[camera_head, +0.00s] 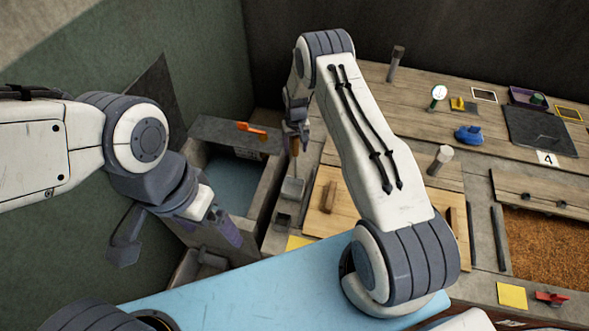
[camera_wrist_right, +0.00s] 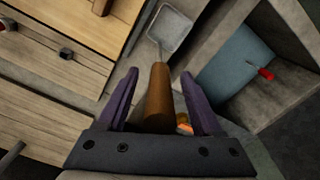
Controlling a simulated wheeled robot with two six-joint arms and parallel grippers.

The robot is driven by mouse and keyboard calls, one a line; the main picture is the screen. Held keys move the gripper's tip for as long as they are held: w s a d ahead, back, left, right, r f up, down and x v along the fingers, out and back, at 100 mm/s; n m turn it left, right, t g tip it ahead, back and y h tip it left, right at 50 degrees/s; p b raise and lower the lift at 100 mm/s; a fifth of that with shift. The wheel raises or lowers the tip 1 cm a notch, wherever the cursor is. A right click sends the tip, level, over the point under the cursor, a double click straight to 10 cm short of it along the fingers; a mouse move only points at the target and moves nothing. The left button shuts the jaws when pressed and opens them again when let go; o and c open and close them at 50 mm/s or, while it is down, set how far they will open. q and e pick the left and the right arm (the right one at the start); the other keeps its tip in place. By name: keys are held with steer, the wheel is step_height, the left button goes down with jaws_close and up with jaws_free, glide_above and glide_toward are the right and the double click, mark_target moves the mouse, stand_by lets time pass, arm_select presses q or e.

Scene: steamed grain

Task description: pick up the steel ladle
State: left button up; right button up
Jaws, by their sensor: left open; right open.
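The steel ladle has a square, shallow steel head (camera_wrist_right: 170,27) and a thick brown wooden handle (camera_wrist_right: 158,92). In the head view its steel head (camera_head: 292,188) is below my right gripper (camera_head: 296,132), at the edge beside the basin. In the right wrist view the handle lies between the two purple fingers of my right gripper (camera_wrist_right: 158,100), pointing toward the palm. The fingers are open, with a gap on each side of the handle.
A grey-walled basin (camera_head: 272,192) with a blue inside is left of the ladle. An orange-red object (camera_head: 251,129) is at its far rim. A wooden board (camera_head: 322,222) lies to the right. A grain-filled bin (camera_head: 545,240) and a blue object (camera_head: 468,135) are further right.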

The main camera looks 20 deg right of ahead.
steer(key=shift+f, duration=0.65)
jaws_close()
stand_by(0.9)
